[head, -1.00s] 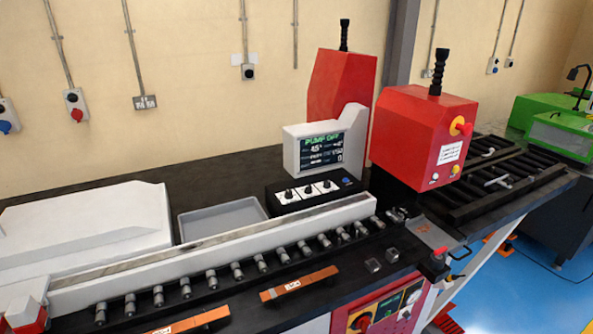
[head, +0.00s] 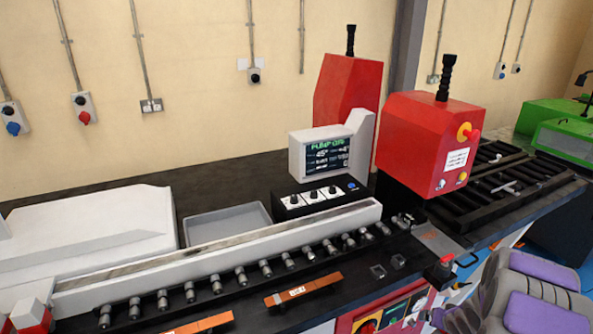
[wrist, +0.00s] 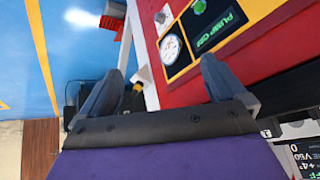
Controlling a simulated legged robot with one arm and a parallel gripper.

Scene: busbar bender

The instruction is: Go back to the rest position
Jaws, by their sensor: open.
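Beyond the fingers is the red control panel (wrist: 203,45) on the front of the bender, with a round gauge and a lit green label. The panel also shows at the bottom of the head view (head: 388,318). A gap in depth seems to separate fingers and panel.
The bender's bench has a roller row (head: 240,275), a grey tray (head: 228,222), a display (head: 328,150) and a red press head (head: 425,145). A green machine (head: 565,130) stands at the far right. Blue floor (wrist: 75,35) lies left in the wrist view.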

